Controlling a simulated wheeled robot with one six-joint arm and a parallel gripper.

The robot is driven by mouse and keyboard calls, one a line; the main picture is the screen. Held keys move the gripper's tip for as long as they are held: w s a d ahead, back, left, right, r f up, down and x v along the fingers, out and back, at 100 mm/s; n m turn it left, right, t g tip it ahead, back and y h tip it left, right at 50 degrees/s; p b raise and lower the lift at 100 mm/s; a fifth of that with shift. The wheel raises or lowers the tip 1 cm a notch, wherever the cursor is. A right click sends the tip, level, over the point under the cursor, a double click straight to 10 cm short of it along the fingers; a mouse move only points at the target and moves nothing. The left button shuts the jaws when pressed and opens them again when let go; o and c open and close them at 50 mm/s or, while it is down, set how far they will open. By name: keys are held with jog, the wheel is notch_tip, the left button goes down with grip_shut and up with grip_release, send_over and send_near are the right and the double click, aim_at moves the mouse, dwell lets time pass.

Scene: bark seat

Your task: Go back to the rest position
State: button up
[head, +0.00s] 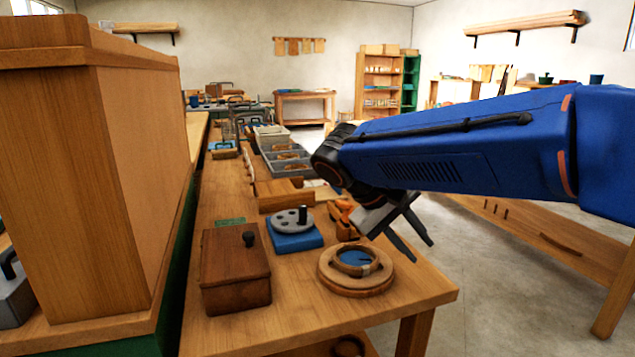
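My gripper (412,243) hangs at the end of my blue arm, just right of the workbench's front right part. Its two dark fingers are spread apart and point down, with nothing seen between them. The workbench (232,332) runs away from me on the left of the gripper. A round wooden ring piece (355,284) with a blue centre lies on the bench, below and left of the fingers, apart from them.
A dark wooden box (236,270) with a knob and a blue block (294,240) with a grey disc stand on the bench. Grey trays (283,160) stand farther back. A tall wooden cabinet (95,180) blocks the left. Bare floor (490,285) shows at right, before another bench.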

jog(key=s+d+f+m+t+y, duration=0.1)
jog(key=s+d+f+y, duration=0.3)
jog(key=s, duration=0.5)
jog(key=s+d+f+m+t+y, duration=0.2)
jog(key=s+d+f, duration=0.3)
jog(key=s+f, duration=0.4)
jog(key=shift+s+f+m+y, duration=0.3)
jog(key=shift+s+y, duration=0.25)
jog(key=shift+y, duration=0.35)
